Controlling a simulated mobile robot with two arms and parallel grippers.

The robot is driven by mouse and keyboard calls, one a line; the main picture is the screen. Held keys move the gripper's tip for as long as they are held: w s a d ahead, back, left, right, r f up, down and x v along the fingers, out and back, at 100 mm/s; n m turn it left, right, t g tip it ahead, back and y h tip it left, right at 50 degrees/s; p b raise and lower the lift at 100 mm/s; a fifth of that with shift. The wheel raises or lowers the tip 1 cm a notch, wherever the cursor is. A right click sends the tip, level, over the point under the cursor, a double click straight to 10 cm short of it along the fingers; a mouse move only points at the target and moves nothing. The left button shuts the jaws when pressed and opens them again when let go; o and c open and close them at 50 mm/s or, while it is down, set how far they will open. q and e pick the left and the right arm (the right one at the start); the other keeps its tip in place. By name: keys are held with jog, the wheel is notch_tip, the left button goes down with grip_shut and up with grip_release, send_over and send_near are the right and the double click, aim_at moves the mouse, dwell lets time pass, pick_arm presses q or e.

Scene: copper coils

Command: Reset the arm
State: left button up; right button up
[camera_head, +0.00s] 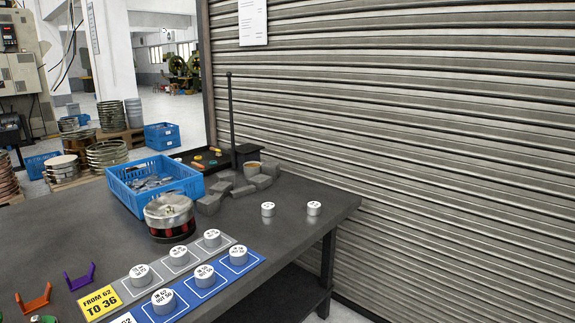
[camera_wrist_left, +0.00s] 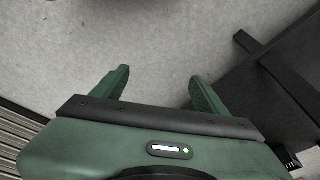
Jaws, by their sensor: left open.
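My left gripper (camera_wrist_left: 155,90) shows in the left wrist view. Its two green fingers are spread apart and nothing is between them. Below the fingers is bare grey floor, with dark table legs and a shelf (camera_wrist_left: 290,85) to the right. Neither of my arms shows in the head view, so the right gripper is out of sight.
A dark table (camera_head: 240,225) holds a blue crate (camera_head: 125,188), a round metal pot (camera_head: 170,215) and white-topped cylinders, several on a blue and grey mat (camera_head: 225,278). Purple (camera_head: 80,277) and orange (camera_head: 34,300) holders sit at left. A slatted shutter (camera_head: 440,130) stands behind.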

pick_arm(q)
jog(key=s+f+g+p, duration=0.1)
jog(key=s+f, duration=0.2)
jog(key=f, duration=0.4)
jog(key=s+f, duration=0.3)
jog(key=f, duration=0.4)
jog(key=s+a+f, duration=0.1)
jog(key=s+f, duration=0.3)
jog(key=s, duration=0.2)
jog(key=s+a+f+p, duration=0.1)
jog(key=s+a+f, duration=0.1)
jog(key=s+f, duration=0.2)
jog(key=s, duration=0.3)
jog(key=shift+s+a+f+g, duration=0.2)
jog(key=shift+f+g, duration=0.2)
